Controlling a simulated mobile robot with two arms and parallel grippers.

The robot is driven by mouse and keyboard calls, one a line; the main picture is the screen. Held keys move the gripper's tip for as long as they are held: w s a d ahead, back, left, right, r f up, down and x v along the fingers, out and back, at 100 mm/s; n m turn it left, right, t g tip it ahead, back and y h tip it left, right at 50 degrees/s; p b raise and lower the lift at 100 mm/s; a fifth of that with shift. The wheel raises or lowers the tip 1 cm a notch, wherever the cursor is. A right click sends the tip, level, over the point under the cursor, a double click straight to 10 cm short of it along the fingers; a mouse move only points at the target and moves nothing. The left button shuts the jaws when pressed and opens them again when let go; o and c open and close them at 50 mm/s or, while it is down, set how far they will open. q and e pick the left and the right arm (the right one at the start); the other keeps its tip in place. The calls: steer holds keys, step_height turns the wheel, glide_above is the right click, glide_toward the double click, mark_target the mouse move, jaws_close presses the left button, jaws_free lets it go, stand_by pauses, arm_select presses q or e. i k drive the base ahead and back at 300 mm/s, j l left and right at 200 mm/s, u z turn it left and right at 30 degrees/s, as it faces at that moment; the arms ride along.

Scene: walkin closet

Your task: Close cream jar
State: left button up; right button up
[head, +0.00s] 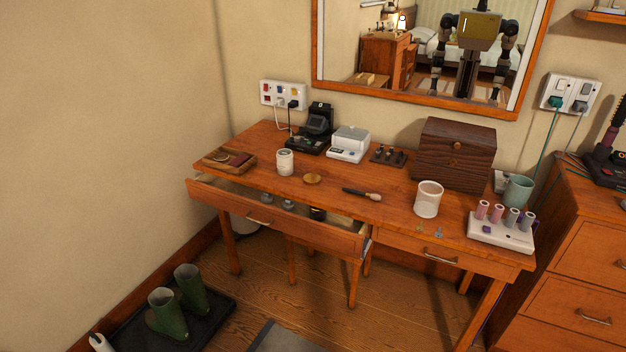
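A small white jar (285,162) stands upright on the left part of the wooden dressing table; it looks like the cream jar. Its top is too small to make out clearly. A round tan-gold disc (312,179), which looks like a lid, lies flat on the table to the right of the jar, apart from it. Neither of my grippers shows directly in the head view. My body appears only as a reflection in the mirror, where the gripper state cannot be made out.
The table's left drawer (270,222) is pulled out, with small items inside. A brush (362,194), white cup (428,199), dark wooden box (455,154), white device (349,144) and roller stand (501,230) occupy the tabletop. Green boots (168,312) stand on the floor at left.

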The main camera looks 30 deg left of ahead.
mark_target(284, 163)
steer(key=i+j, duration=0.2)
steer(key=j, duration=0.15)
steer(key=i+j+z, duration=0.15)
steer(key=j, duration=0.15)
steer(key=i+j, duration=0.2)
steer(key=j, duration=0.15)
steer(key=i+j+z, duration=0.1)
steer(key=j, duration=0.25)
steer(key=i+j+z, duration=0.1)
steer(key=j, duration=0.3)
steer(key=i+j, duration=0.25)
steer(key=i+j+z, duration=0.1)
steer(key=j, duration=0.4)
steer(key=i+j+z, duration=0.1)
steer(key=j, duration=0.3)
